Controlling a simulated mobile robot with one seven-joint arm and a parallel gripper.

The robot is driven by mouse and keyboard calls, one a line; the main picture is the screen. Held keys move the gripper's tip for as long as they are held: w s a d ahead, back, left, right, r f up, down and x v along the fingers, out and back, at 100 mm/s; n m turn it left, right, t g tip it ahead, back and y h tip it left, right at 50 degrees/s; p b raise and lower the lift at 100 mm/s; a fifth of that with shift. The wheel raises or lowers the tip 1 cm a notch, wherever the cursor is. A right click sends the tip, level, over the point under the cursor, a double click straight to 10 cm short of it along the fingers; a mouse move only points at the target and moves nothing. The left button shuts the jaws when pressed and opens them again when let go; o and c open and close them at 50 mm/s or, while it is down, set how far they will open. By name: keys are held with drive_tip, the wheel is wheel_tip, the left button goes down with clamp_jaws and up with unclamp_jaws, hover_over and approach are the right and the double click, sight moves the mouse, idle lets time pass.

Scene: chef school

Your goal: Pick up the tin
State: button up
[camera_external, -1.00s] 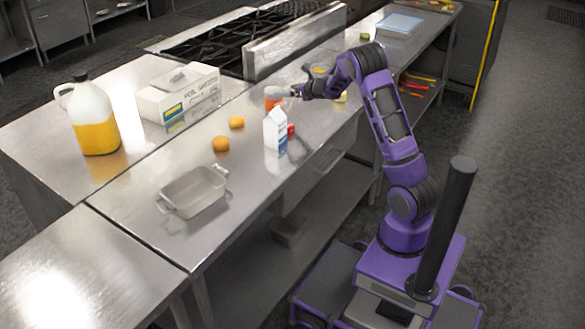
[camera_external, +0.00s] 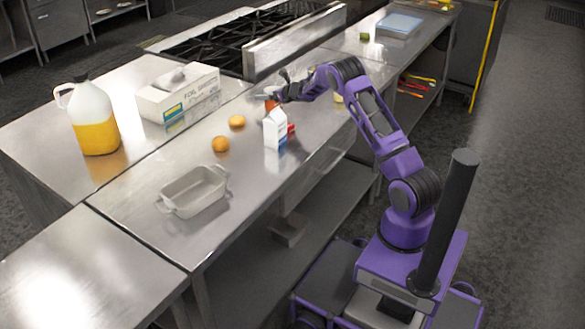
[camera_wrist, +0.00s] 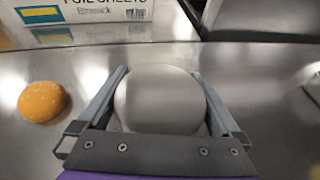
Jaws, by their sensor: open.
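The tin (camera_external: 271,105) stands on the steel counter (camera_external: 120,203) behind the milk carton; its orange-red side shows in the external view, partly covered by my gripper (camera_external: 272,96). In the wrist view a pale round top, which appears to be the tin (camera_wrist: 160,101), lies between the two fingers of my gripper (camera_wrist: 158,74). The fingers are open, one on each side of it. I cannot tell whether either finger touches it.
A milk carton (camera_external: 275,130) with a red item (camera_external: 291,129) beside it stands close in front. Two round orange-brown items (camera_external: 237,122) (camera_external: 220,144) and a grey baking dish (camera_external: 194,191) lie nearer. A foil box (camera_external: 178,93) and a jug (camera_external: 94,117) stand at left.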

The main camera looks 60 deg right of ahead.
drive_tip(key=shift+w, duration=0.1)
drive_tip(key=shift+c, duration=0.2)
drive_tip(key=c, duration=1.3)
